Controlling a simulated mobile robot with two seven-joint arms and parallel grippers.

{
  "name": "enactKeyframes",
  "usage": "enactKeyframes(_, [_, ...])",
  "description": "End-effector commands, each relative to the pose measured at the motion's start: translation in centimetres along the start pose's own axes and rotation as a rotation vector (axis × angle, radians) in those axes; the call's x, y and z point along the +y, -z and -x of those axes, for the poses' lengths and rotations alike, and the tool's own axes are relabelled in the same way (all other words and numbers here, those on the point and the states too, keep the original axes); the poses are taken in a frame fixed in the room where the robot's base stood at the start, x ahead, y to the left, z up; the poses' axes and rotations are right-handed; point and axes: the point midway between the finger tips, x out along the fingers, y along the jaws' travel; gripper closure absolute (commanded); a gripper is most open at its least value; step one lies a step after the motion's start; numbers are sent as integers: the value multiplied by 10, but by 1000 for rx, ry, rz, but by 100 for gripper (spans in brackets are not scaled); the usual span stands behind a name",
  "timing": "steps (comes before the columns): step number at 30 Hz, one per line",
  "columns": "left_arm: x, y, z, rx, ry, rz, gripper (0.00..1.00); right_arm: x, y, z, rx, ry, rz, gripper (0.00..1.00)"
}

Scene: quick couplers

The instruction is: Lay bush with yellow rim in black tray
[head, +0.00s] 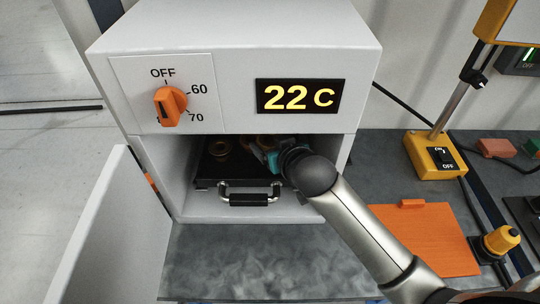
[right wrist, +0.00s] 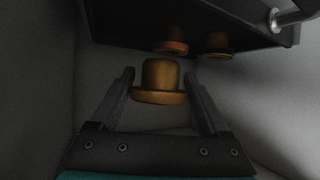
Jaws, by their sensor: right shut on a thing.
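The black tray (head: 208,170) with its silver and black handle lies inside the open white cabinet. My right gripper (head: 262,150) reaches into the cabinet over the tray's right part. In the right wrist view, its jaws (right wrist: 166,88) are shut on a brass-coloured bush (right wrist: 160,78) with a flanged, yellow-orange rim. The light is dim, so its exact rim colour is hard to tell. Two other bushes show by the tray (right wrist: 240,15): one with a reddish rim (right wrist: 172,48) and one with a darker rim (right wrist: 217,44). My left gripper is not in view.
The cabinet's walls (head: 160,180) are close around my right arm, and its door (head: 100,235) stands open at left. A dial (head: 171,106) reads near OFF and the display (head: 298,97) shows 22 C. An orange plate (head: 425,240) and a yellow switch box (head: 434,157) lie right.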

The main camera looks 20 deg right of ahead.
Motion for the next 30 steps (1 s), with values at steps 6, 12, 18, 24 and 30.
enactKeyframes(6, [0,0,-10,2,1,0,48,8,-9,-28,-3,2,-1,83])
enactKeyframes(12, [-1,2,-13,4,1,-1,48,8,-21,-34,0,1,0,83])
enactKeyframes(18, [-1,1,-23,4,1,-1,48,8,-45,-47,-1,1,0,83])
enactKeyframes(24, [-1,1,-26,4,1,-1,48,9,-51,-54,2,2,1,83])
enactKeyframes(30, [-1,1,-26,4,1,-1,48,9,-52,-55,1,2,0,83])
